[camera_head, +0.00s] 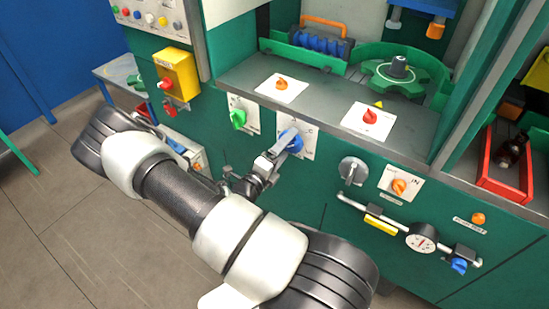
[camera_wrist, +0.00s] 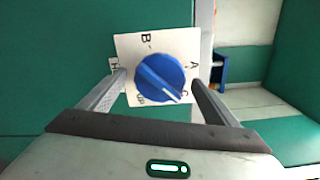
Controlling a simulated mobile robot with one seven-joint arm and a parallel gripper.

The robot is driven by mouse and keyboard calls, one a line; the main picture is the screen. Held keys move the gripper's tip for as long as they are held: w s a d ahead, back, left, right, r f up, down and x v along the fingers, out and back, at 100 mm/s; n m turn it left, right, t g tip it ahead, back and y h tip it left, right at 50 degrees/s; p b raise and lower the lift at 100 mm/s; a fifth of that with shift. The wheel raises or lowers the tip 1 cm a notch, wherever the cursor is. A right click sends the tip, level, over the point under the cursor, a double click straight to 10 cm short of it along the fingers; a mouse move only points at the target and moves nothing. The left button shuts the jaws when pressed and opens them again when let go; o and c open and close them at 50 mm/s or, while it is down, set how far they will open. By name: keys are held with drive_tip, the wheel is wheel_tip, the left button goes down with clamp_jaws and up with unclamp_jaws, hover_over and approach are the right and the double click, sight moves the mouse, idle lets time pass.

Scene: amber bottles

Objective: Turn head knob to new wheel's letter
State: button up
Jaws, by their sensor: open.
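A blue round knob (camera_wrist: 162,79) sits on a white plate (camera_wrist: 128,47) in the wrist view. B shows at the top, A at the right, C at the lower right and H at the left; another mark is at the bottom. The knob's white line points to the lower right, near C. My gripper (camera_wrist: 157,82) is open, one finger on each side of the knob; contact cannot be told. In the head view my gripper (camera_head: 268,163) is at the blue knob (camera_head: 293,141) on the green front. A green toothed wheel (camera_head: 381,76) lies on the machine; no letter is readable on it.
A green knob (camera_head: 238,118) is left of the blue one. Orange (camera_head: 282,84) and red (camera_head: 370,117) knobs are on the ledge above. A grey round knob (camera_head: 353,170) and a rail with a gauge (camera_head: 421,238) are at the right. A red tray (camera_head: 510,185) holds a dark bottle.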

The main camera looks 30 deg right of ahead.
drive_tip(key=v, duration=1.7)
drive_tip(key=s+r+m+g+y+p, duration=0.1)
drive_tip(key=s+r+m+g+y, duration=0.2)
drive_tip(key=r+m, duration=0.3)
drive_tip(key=s+a+r+m+g+y+p, duration=0.1)
drive_tip(key=s+r+m+g+y, duration=0.2)
drive_tip(key=m, duration=0.6)
drive_tip(key=s+r+m+g+y+p, duration=0.1)
drive_tip(key=s+r+m+g+y, duration=0.15)
drive_tip(key=r+m, duration=0.4)
drive_tip(key=s+a+r+m+t+y+p, duration=0.1)
drive_tip(key=a+r+m+t+y, duration=0.2)
drive_tip(key=r+m, duration=0.5)
drive_tip(key=s+a+r+m+t+y+p, duration=0.1)
drive_tip(key=a+r+m+t+y, duration=0.3)
drive_tip(key=r+m, duration=0.4)
wheel_tip(320, 180, up, 3)
drive_tip(key=shift+a+r+y+p, duration=0.2)
drive_tip(key=shift+a+y+p, duration=0.3)
drive_tip(key=shift+a, duration=0.45)
